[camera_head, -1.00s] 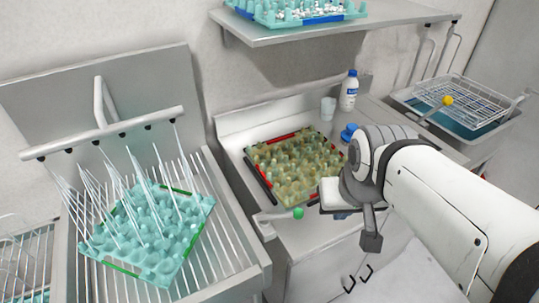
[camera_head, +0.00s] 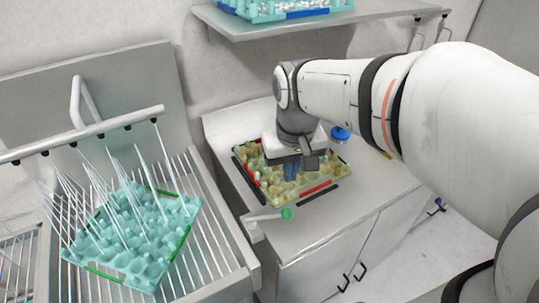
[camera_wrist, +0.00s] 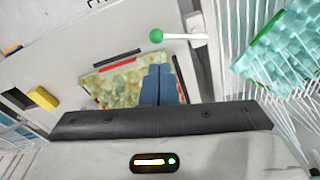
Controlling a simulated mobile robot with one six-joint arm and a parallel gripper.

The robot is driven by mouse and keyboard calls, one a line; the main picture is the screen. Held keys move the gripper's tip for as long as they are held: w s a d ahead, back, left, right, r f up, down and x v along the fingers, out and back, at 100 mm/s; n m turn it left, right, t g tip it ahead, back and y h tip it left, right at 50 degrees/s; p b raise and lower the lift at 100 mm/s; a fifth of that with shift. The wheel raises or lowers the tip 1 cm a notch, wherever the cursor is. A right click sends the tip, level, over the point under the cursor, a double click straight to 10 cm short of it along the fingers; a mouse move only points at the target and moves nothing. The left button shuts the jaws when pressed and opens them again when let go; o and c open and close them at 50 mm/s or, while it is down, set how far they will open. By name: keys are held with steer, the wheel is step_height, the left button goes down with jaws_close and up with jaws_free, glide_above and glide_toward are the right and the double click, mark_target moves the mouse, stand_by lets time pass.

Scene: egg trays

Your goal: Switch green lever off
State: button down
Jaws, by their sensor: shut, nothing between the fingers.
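The green lever is a light handle with a green ball end (camera_head: 286,213) on the left front corner of the counter. It points to the right, roughly level, toward the counter's front. In the wrist view the green ball (camera_wrist: 156,36) shows at the top, with its handle running right to a white mount. My gripper (camera_head: 292,172) points down over the yellowish egg tray, behind and above the lever and apart from it. Its blue fingers (camera_wrist: 159,84) are together and empty. Whether the fingertips touch the tray is hard to tell.
The yellowish egg tray (camera_head: 316,190) with red edge strips lies on the counter. On the left, water jets hit a teal egg tray (camera_head: 158,265) on a wire rack. A shelf (camera_head: 330,27) with another tray is above. A blue cap (camera_head: 340,133) is behind my arm.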

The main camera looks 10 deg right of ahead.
mark_target(267, 217)
steer(key=w+f+n+g+b, duration=0.1)
steer(key=w+f+g, duration=0.3)
steer(key=w, duration=1)
step_height(267, 217, down, 3)
steer(key=shift+a+f+b, duration=0.1)
steer(key=shift+a+b, duration=0.15)
steer(key=shift+b, duration=0.4)
steer(key=p+x, duration=0.1)
steer(key=x, duration=0.9)
steer(key=shift+s+d, duration=0.1)
steer(key=shift+s, duration=0.05)
steer(key=s, duration=0.2)
steer(key=s+p, duration=0.1)
steer(key=shift+d+f, duration=0.2)
steer(key=shift+d, duration=0.05)
steer(key=shift+s+f, duration=0.2)
steer(key=shift+s, duration=0.15)
